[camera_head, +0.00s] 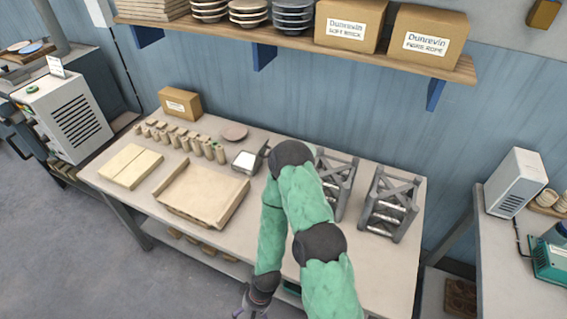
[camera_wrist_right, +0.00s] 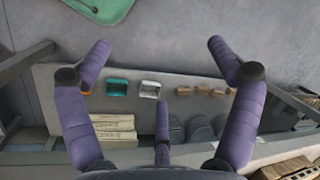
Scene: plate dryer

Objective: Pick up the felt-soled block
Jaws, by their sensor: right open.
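I cannot tell which piece is the felt-soled block, as no sole is clearly visible. In the wrist view a teal open-topped piece (camera_wrist_right: 117,87), a white one (camera_wrist_right: 150,89) and several small tan blocks (camera_wrist_right: 203,89) sit in a row along the low shelf (camera_wrist_right: 65,85). My right gripper (camera_wrist_right: 160,70) has its purple fingers spread wide, with nothing between them. It hangs above the row, apart from it. In the head view its hand (camera_head: 250,305) is at the bottom edge, in front of the table, largely cut off. My left gripper is not in view.
The worktable (camera_head: 265,210) carries a wooden tray (camera_head: 205,195), pale slabs (camera_head: 131,166), several small cylinders (camera_head: 197,147) and two grey metal frames (camera_head: 390,203). The low shelf also holds stacked pale slabs (camera_wrist_right: 112,125). Floor (camera_head: 70,240) is free at left.

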